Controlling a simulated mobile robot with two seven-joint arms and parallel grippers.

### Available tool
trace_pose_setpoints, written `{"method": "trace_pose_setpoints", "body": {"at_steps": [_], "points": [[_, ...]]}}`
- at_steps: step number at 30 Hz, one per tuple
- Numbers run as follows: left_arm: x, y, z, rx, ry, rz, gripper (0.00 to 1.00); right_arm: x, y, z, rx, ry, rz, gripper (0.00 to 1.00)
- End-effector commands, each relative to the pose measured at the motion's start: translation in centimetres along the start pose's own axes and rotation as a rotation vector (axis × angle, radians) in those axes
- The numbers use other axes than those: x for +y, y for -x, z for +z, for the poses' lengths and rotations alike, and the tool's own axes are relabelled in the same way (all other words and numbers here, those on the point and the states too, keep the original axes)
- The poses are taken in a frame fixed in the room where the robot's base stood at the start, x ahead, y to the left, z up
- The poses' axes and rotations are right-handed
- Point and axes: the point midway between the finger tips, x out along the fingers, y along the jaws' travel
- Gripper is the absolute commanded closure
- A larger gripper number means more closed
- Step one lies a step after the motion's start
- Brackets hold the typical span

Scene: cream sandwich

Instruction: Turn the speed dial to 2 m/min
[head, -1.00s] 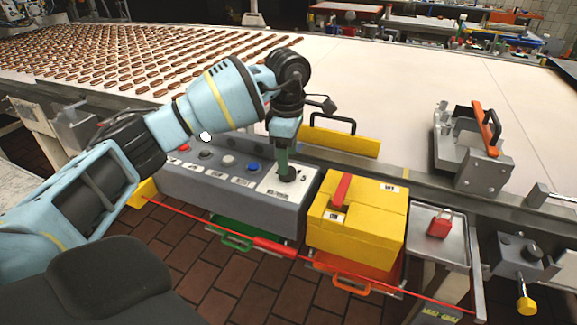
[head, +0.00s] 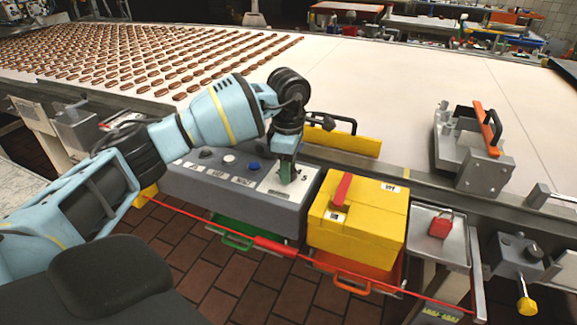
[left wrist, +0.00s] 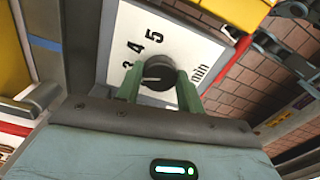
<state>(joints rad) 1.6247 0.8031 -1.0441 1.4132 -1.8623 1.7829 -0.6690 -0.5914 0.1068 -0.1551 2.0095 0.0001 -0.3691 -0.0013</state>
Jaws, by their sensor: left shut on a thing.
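The speed dial is a round black knob (left wrist: 158,72) on a white plate (left wrist: 185,45) printed with 3, 4, 5 and "min" in the left wrist view. My left gripper (left wrist: 158,86) has its green fingers on either side of the knob and is shut on it. A pale mark on the knob points left, near or just below the 3; its exact reading is unclear. In the head view the left gripper (head: 286,173) points down onto the plate at the right end of the grey control box (head: 225,199), mostly covering the knob. My right gripper is not in view.
Coloured push buttons (head: 229,160) line the box left of the dial. A yellow box (head: 365,225) with a red handle stands close on the right. A red cord (head: 200,220) runs along the front. The conveyor (head: 380,100) lies behind.

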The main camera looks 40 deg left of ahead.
Motion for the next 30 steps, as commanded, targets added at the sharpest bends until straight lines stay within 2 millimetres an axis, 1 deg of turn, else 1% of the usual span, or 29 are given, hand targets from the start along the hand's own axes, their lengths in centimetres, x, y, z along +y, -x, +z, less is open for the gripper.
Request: {"method": "trace_pose_setpoints", "body": {"at_steps": [5,11,21,30], "points": [[0.0,0.1,0.0,0.0,0.01,0.0,0.85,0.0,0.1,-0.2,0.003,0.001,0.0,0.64],[0.0,0.3,0.0,0.0,0.075,0.001,0.85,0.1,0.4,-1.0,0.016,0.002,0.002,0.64],[0.0,0.5,0.0,-0.002,0.326,0.003,0.85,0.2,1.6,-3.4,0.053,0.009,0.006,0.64],[0.1,0.4,0.0,-0.002,0.55,0.003,0.85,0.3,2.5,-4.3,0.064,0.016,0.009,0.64]]}}
